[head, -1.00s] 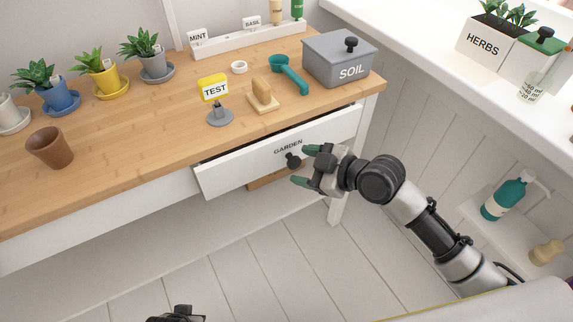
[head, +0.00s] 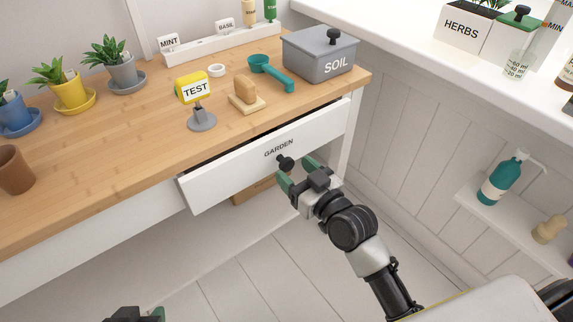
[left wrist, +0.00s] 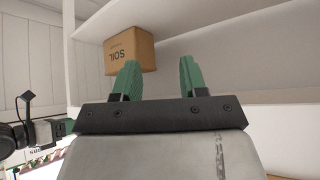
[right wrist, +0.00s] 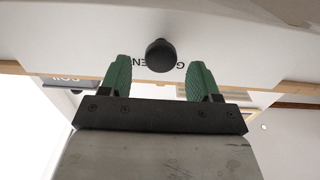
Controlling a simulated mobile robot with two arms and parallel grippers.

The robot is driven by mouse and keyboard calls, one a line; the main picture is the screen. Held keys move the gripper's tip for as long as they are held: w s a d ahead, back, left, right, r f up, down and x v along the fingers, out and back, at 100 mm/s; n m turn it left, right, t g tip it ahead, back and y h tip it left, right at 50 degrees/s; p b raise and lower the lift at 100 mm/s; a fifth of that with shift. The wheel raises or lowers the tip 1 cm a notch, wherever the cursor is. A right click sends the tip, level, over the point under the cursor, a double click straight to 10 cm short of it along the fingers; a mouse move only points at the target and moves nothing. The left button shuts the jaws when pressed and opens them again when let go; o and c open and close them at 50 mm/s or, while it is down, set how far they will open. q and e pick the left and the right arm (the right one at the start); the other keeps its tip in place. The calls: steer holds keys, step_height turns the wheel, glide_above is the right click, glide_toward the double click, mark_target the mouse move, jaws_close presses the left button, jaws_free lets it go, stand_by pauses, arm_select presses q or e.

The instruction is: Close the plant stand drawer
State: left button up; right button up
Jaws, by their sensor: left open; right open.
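The white drawer (head: 235,172) labelled GARDEN stands partly pulled out under the wooden desk top, with a gap showing behind its front. Its round black knob (head: 285,163) is on the drawer front. My right gripper (head: 297,172) is open in front of the drawer, its green fingertips to either side of the knob. In the right wrist view the knob (right wrist: 160,55) sits ahead of and between the open fingers, not clasped. My left gripper (left wrist: 158,80) is open and empty, low below the desk; only its top shows at the head view's bottom edge.
A TEST sign (head: 196,95), a brush (head: 246,95), a teal scoop (head: 270,72) and a grey SOIL box (head: 320,55) stand on the desk top. A cardboard SOIL box (left wrist: 130,50) is under the desk. A low shelf with a teal bottle (head: 503,178) is at right.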

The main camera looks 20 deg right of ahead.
mark_target(289, 166)
steer(key=shift+x, duration=1.7)
arm_select(q)
steer(key=shift+w+d+r+t+h, duration=0.15)
steer(key=shift+w+d+r+t, duration=0.1)
steer(key=shift+w+t, duration=0.2)
steer(key=shift+w+d+r+t+h, duration=0.15)
steer(key=shift+w+r+t, duration=0.1)
steer(key=shift+w+t, duration=0.15)
arm_select(e)
jaws_close()
steer(key=shift+w+a, duration=0.15)
steer(key=shift+w, duration=0.25)
steer(key=x, duration=0.3)
arm_select(q)
steer(key=s+g, duration=0.1)
steer(key=s+a+f+g, duration=0.1)
steer(key=shift+s+f, duration=0.15)
steer(key=shift+s, duration=0.2)
